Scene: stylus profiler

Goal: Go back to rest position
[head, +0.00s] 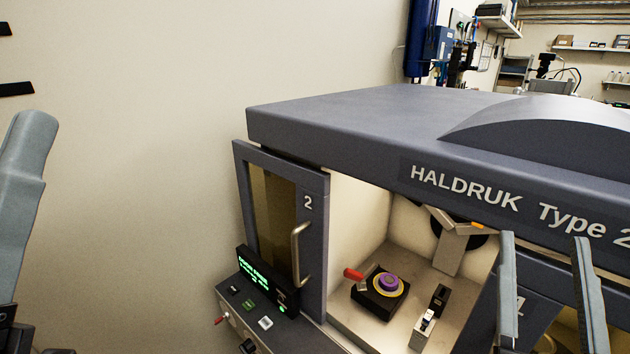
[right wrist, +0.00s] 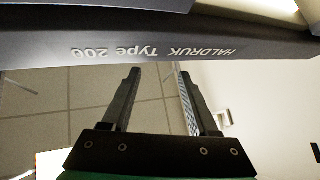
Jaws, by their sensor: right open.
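My right gripper (head: 540,250) is open and empty. It is in front of the grey profiler (head: 350,125) marked HALDRUK, at the lower right of the head view. In the right wrist view its two fingers (right wrist: 157,90) are apart with only floor and the machine's lettered edge beyond them. A grey arm part of mine (head: 25,190) stands at the left edge of the head view. My left gripper's fingertips cannot be made out there.
The profiler's door marked 2 (head: 312,250) has a handle and stands beside the open chamber. Inside is a black stage (head: 380,305) with a purple-and-yellow disc (head: 389,284) and a red-tipped lever (head: 353,274). A control panel (head: 262,285) with green text is at lower left.

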